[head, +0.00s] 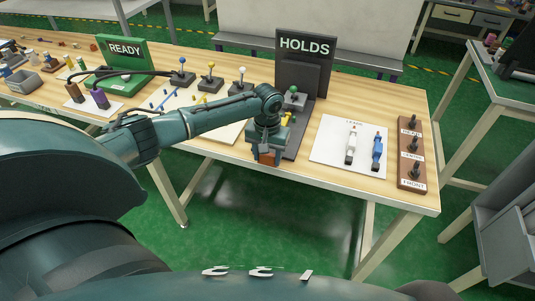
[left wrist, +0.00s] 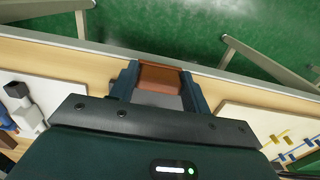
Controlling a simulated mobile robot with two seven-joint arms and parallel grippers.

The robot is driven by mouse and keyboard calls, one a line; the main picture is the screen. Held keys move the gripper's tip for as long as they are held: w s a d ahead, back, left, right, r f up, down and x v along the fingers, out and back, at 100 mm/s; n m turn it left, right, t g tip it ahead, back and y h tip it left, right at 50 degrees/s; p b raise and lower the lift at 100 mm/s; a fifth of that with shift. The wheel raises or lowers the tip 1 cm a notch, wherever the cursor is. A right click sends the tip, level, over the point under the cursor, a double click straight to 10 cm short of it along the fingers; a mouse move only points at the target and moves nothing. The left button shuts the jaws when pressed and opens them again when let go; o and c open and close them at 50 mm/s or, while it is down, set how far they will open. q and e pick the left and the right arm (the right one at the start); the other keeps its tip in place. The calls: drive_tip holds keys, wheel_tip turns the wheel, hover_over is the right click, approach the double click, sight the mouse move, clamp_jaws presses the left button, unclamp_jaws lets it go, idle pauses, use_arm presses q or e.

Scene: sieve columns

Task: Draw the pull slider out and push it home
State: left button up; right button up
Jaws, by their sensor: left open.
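A brown block, which looks like the pull slider's end (head: 268,158), sits at the table's front edge, before the grey base (head: 298,138) of the HOLDS stand (head: 304,62). My left gripper (head: 266,152) comes down over it, pointing down. In the left wrist view the open fingers of the left gripper (left wrist: 159,80) stand on either side of the brown block (left wrist: 162,73). I cannot tell whether they touch it. The arm hides most of the slider in the head view. My right gripper is not in view.
A green-topped knob (head: 293,92) stands behind the wrist. To the right are a white mat (head: 325,150) with a white and a blue clamp-like part, and a brown rack (head: 412,150). Several joysticks (head: 210,78) and a READY sign (head: 124,51) are left. Free floor lies in front.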

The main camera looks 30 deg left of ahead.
sight(267, 155)
use_arm(q)
drive_tip(key=o, duration=0.4)
drive_tip(key=shift+r, duration=0.15)
wheel_tip(267, 155, up, 13)
idle(0.4)
idle(0.3)
drive_tip(key=s+d+f+m+t+h, duration=0.2)
drive_tip(key=s+d+f+m, duration=0.3)
drive_tip(key=s+d+f, duration=0.8)
drive_tip(key=s+a+r+t+y, duration=0.2)
drive_tip(key=s+a, duration=0.1)
drive_tip(key=s, duration=1.1)
drive_tip(key=w+d+f+t+h, duration=0.1)
drive_tip(key=w+d+f+t, duration=0.2)
drive_tip(key=w+d+f+t+h, duration=0.2)
drive_tip(key=w+d+f+t, duration=0.1)
drive_tip(key=shift+d+f+m+t, duration=0.15)
drive_tip(key=shift+m+t, duration=0.15)
